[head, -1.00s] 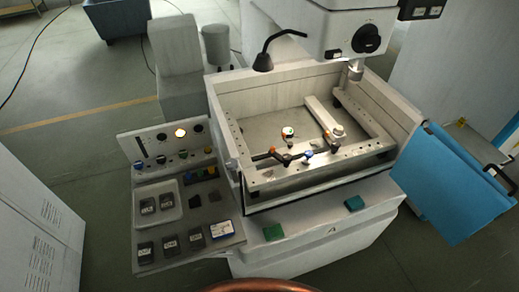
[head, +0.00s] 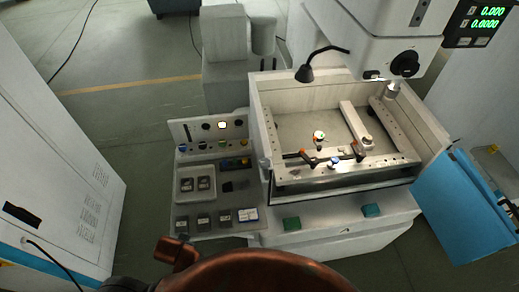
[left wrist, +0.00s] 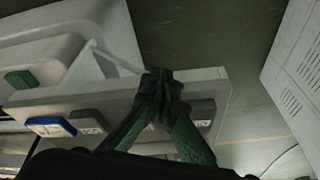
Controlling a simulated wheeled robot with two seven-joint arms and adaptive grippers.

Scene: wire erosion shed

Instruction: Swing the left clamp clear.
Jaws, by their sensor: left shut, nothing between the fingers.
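In the head view, a clamp with a dark bar and an orange end (head: 303,157) lies at the left of the front rail in the machine's open tank. A second dark clamp bar with an orange tip (head: 357,151) is to its right. My right gripper is in neither view.
The tank rim (head: 258,105) surrounds the clamps. A black lamp (head: 305,73) and the machine head (head: 385,50) overhang the back. A side panel (head: 180,212) with buttons, a tray and dark blocks is at left. A blue door (head: 455,205) hangs open at right.

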